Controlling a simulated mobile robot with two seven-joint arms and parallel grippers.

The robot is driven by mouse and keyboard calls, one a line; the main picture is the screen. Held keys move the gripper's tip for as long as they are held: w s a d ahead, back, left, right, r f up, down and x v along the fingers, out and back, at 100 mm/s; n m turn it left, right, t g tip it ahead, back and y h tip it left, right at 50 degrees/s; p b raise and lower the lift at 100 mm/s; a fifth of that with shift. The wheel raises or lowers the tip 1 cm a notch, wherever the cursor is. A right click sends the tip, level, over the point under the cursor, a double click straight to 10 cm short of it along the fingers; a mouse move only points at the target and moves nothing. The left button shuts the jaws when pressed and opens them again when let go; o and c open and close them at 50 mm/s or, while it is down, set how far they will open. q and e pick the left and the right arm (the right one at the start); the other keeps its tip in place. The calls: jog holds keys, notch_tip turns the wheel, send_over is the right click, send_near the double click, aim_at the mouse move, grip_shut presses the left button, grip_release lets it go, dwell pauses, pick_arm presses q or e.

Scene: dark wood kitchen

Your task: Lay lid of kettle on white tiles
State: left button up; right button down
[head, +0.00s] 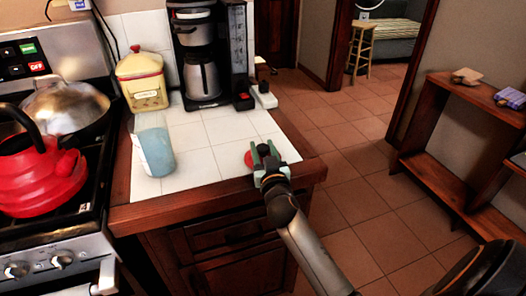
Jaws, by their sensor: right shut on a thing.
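The red kettle (40,170) stands on the stove at the left, its black handle arching over it. My right gripper (262,158) is over the right front part of the white tiles (205,165). It is shut on a small red piece, the kettle lid (248,158), which shows at the left side of its fingers. The rest of the lid is hidden by the gripper. I cannot tell whether the lid touches the tiles or is just above them. My left gripper is not in view.
A blue and white cup (156,152) stands on the tiles left of my right gripper. A yellow canister (141,82) and a coffee maker (200,55) stand at the back. A silver pot (65,108) is behind the kettle. The middle tiles are clear.

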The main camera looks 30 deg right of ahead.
jog(key=shift+s+a+r, duration=0.1)
jog(key=shift+r, duration=0.05)
jog(key=shift+f, duration=0.25)
jog(key=shift+c, duration=2)
grip_release()
jog(key=shift+r, duration=0.25)
